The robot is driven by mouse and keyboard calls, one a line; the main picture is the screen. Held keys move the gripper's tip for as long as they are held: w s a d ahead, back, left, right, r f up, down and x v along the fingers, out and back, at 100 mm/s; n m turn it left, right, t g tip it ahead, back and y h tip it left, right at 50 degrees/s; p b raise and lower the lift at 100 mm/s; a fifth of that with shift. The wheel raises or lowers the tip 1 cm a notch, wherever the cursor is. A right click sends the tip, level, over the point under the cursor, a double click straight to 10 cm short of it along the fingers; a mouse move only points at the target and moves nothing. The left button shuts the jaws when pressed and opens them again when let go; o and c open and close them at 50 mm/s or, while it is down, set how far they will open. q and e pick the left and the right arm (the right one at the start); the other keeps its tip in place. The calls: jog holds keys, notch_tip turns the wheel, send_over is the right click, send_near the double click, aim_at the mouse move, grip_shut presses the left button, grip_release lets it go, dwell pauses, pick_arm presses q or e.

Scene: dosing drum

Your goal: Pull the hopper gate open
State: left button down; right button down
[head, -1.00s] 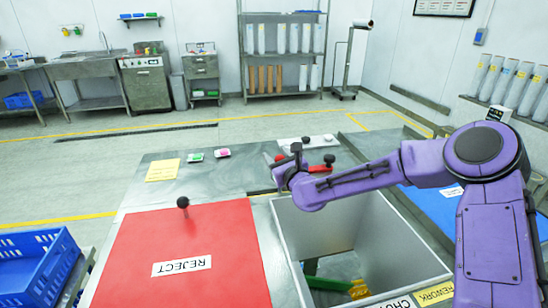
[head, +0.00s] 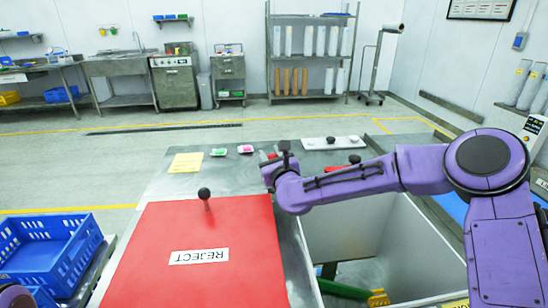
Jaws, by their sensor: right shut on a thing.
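My right gripper (head: 275,168) is at the far left corner of the open grey hopper (head: 345,228), low over the metal tabletop. It is shut on a small part, seemingly the hopper gate handle, which the jaws mostly hide. A bit of red (head: 271,156) shows at the jaws. The gate plate itself cannot be made out. A red bar with a black knob (head: 355,158) lies behind my right forearm, partly hidden. My left gripper is out of view; only a bit of my left arm shows at the lower left.
A red REJECT panel (head: 170,225) with an upright black knob (head: 204,193) lies left of the hopper. A yellow sheet (head: 185,162), two small packs and a white button panel (head: 332,142) lie behind. A blue crate (head: 50,250) stands at the left.

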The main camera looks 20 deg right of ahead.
jog(key=shift+a, duration=0.2)
jog(key=c, duration=0.8)
grip_release()
jog(key=shift+a, duration=0.2)
jog(key=shift+s+d, duration=0.15)
jog(key=s, duration=0.3)
jog(key=s+b, duration=0.1)
jog(key=s, duration=0.2)
jog(key=s+b, duration=0.1)
jog(key=s, duration=0.3)
jog(key=shift+s+a, duration=0.1)
jog(key=shift+a, duration=0.3)
